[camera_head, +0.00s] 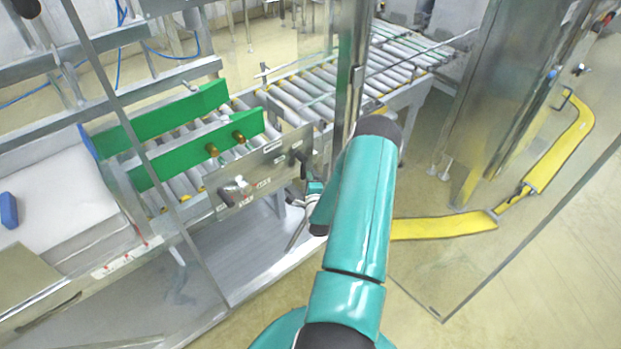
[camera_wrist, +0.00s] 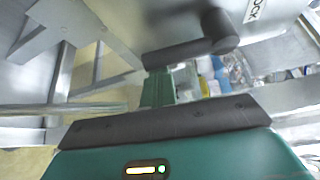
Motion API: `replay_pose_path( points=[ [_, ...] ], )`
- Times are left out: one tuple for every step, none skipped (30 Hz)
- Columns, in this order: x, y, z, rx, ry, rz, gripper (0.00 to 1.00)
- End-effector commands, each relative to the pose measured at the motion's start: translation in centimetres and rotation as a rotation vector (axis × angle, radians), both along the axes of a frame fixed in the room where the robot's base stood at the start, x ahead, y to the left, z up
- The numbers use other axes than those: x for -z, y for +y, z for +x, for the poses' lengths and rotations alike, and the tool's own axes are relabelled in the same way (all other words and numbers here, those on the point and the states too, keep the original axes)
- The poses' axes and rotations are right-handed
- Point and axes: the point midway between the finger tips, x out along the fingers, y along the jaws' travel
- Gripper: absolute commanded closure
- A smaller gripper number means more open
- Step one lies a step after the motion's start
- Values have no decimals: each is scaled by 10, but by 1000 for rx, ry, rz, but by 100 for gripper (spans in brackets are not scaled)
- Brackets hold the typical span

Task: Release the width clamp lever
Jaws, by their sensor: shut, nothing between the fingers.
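In the wrist view a dark lever (camera_wrist: 185,52) runs leftward from a round hub (camera_wrist: 220,28) on a metal panel. A label beside it shows the letters "OCK". My gripper (camera_wrist: 157,84) is shut and empty, with its fingers right at the left part of the lever. I cannot tell whether they touch it. In the head view a dark lever (camera_head: 299,156) shows at the right end of the metal panel (camera_head: 262,170), and my gripper (camera_head: 312,186) is just below it, partly hidden by my arm.
Another dark handle (camera_head: 232,188) is at the panel's left end. Green guide rails (camera_head: 200,150) stand over the roller conveyor (camera_head: 300,95) behind. A metal post (camera_head: 351,75) and a clear door panel (camera_head: 500,230) stand near my arm. A yellow strap-like piece (camera_head: 445,225) lies at right.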

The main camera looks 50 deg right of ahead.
Motion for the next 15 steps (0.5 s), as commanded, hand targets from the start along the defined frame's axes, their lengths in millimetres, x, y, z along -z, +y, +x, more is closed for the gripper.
replay_pose_path(
  points=[
    [-1, 2, 0, 0, -5, 23, 100],
    [-1, 3, 1, 0, -9, 41, 100],
    [-1, 5, 1, 0, -16, 66, 100],
    [-2, 7, 2, 0, -21, 88, 100],
    [-2, 8, 2, 0, -26, 112, 100],
    [-2, 10, 2, 0, -33, 145, 100],
    [-2, 12, 3, 0, -40, 172, 100],
    [-3, 14, 3, 0, -46, 201, 100],
    [-4, 17, 4, 0, -54, 236, 100],
    [-5, 19, 4, 0, -61, 265, 100],
    [-5, 21, 4, 0, -67, 292, 100],
    [-6, 23, 5, 1, -75, 330, 100],
    [-7, 25, 6, 0, -82, 359, 100],
    [-8, 27, 6, 0, -89, 385, 100],
    [-9, 29, 6, 1, -97, 423, 100]
  ],
)
